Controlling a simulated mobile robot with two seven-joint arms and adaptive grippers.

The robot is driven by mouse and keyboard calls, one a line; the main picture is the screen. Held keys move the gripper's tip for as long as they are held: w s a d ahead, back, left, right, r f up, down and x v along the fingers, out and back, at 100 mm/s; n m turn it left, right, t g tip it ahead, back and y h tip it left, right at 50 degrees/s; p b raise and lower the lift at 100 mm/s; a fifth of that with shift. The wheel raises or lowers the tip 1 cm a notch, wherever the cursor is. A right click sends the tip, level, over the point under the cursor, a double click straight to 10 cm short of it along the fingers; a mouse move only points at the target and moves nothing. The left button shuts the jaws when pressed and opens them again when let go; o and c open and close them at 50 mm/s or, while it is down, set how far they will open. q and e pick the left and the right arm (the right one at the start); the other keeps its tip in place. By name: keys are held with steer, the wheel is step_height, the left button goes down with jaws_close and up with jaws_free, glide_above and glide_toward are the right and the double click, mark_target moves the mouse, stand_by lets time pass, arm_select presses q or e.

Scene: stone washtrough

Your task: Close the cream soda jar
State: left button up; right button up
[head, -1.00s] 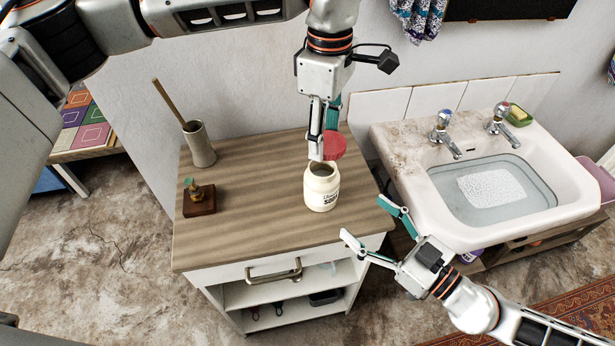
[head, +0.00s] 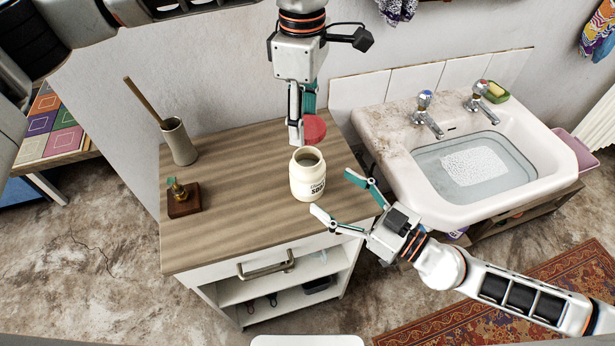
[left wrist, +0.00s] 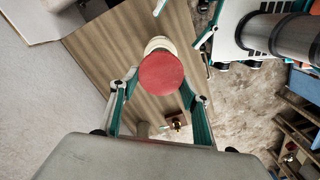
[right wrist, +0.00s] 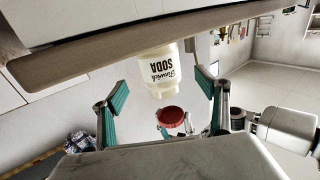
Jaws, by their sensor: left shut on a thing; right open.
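The cream soda jar (head: 307,178) stands upright and open-topped on the wooden cabinet top, near its right edge. It also shows in the right wrist view (right wrist: 157,72), its label upside down there. My left gripper (head: 299,138) is shut on the red lid (head: 314,129), held above and just behind the jar. In the left wrist view the lid (left wrist: 161,72) covers part of the jar. My right gripper (head: 330,197) is open and empty, its fingers to the front right of the jar, apart from it. In the right wrist view the jar appears between and beyond the fingers.
A beige pot (head: 179,141) holding a stick and a small wooden block (head: 184,201) with a fitting stand on the left of the cabinet top (head: 235,212). A water-filled sink (head: 463,170) with two taps stands close on the right. The middle of the top is clear.

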steer(key=x, duration=0.8)
steer(key=shift+w+a, duration=0.15)
steer(key=shift+w, duration=0.05)
steer(key=c, duration=1.7)
arm_select(q)
glide_above(304, 156)
steer(key=shift+f, duration=2.5)
steer(key=shift+f, duration=0.15)
steer(key=shift+f, duration=0.75)
steer(key=shift+f, duration=0.6)
